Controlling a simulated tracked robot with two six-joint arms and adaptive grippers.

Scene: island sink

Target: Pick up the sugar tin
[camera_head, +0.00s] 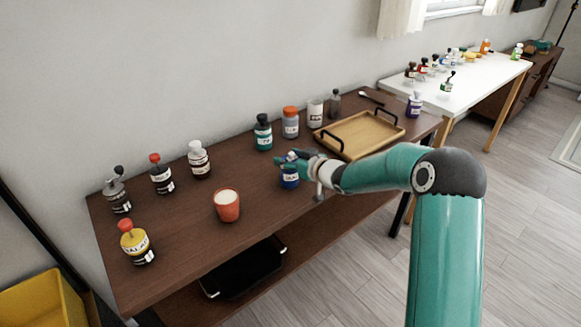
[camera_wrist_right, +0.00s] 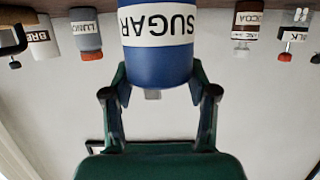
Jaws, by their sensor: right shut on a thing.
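The sugar tin (camera_wrist_right: 158,60) is blue with a white band reading SUGAR, seen upside down in the right wrist view. It sits between the two fingers of my right gripper (camera_wrist_right: 155,95), which is shut on it. In the head view the blue tin (camera_head: 289,180) shows near the front edge of the brown table, partly covered by my right gripper (camera_head: 290,162). I cannot tell whether the tin touches the table. My left gripper is not in view.
An orange cup (camera_head: 227,206) stands left of the tin. Behind it stand a teal jar (camera_head: 263,133) and an orange-lidded jar (camera_head: 290,123). A wooden tray (camera_head: 346,152) with black handles lies to the right. Several bottles stand at the left of the brown table (camera_head: 180,235).

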